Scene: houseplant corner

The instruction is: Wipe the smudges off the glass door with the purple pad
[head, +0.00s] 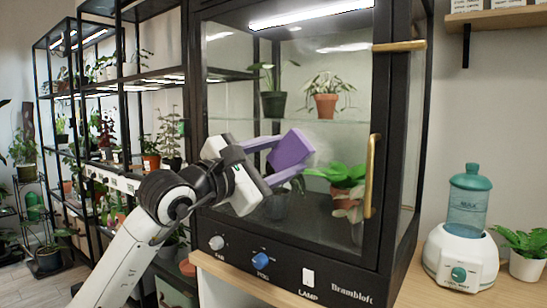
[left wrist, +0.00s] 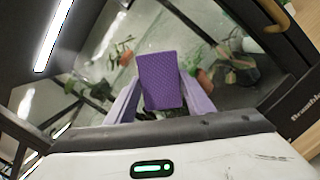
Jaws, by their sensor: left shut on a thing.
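The purple pad (head: 291,148) is held between the lavender fingers of my left gripper (head: 284,160), which is shut on it. The pad is in front of the lower middle of the glass door (head: 235,85) of a black plant cabinet. The pad's textured face also shows in the left wrist view (left wrist: 160,82). I cannot tell whether the pad touches the glass. My right gripper is not in view.
The door has a brass handle (head: 371,177) at its right. Potted plants stand behind the glass. Below are the fog knob (head: 261,259) and lamp switch (head: 308,278). A humidifier (head: 462,250) and a potted plant (head: 525,262) stand on the wooden top at right. Black shelves fill the left.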

